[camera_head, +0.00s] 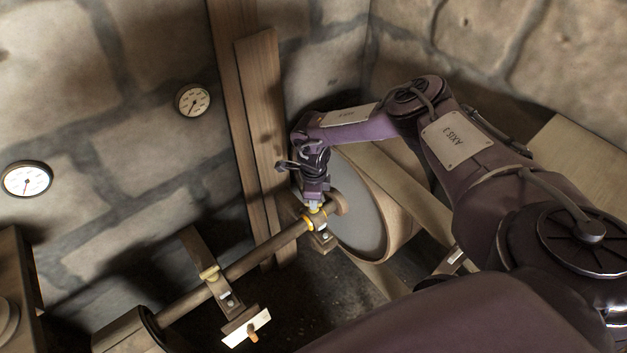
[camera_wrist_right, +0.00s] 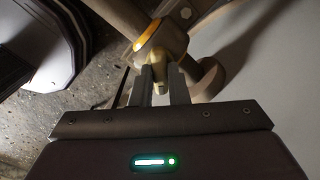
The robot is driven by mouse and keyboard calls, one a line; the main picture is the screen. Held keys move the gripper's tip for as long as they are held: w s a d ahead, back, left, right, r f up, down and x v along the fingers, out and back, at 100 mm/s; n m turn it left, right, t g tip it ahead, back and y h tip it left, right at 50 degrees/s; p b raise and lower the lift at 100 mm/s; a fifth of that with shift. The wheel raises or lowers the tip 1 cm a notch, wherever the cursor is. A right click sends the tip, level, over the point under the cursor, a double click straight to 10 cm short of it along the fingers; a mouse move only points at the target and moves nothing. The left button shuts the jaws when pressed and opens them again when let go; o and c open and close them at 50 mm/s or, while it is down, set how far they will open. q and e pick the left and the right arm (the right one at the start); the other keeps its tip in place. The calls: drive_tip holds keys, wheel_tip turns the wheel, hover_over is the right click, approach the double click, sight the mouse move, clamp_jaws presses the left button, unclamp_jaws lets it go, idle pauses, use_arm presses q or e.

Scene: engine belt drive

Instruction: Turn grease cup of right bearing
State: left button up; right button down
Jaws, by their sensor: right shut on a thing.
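The right bearing (camera_head: 318,222) sits on the shaft (camera_head: 262,255) just left of the big pulley wheel. A small brass grease cup (camera_wrist_right: 174,78) tops it. My right gripper (camera_head: 314,205) comes down from above and is shut on the grease cup; the right wrist view shows the two fingers (camera_wrist_right: 160,85) on either side of it. The fingers and wrist hide most of the cup in the head view. My left gripper is not in view.
A large pulley wheel (camera_head: 358,212) with a wide belt (camera_head: 425,205) stands right beside the bearing. Wooden posts (camera_head: 262,130) rise behind the shaft. Two gauges (camera_head: 193,100) hang on the stone wall. A white tag or plate (camera_head: 247,328) is at the lower middle.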

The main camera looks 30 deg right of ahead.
drive_tip(key=m, duration=0.4)
drive_tip(key=shift+m, duration=0.3)
drive_tip(key=m, duration=0.4)
drive_tip(key=shift+m+b, duration=0.3)
drive_tip(key=shift+b, duration=0.1)
drive_tip(key=m, duration=0.4)
drive_tip(key=shift+m, duration=0.3)
drive_tip(key=shift+w+r+m, duration=0.1)
drive_tip(key=shift+m, duration=2)
drive_tip(key=c, duration=1.4)
unclamp_jaws()
wheel_tip(320, 180, up, 8)
drive_tip(key=shift+f, duration=0.15)
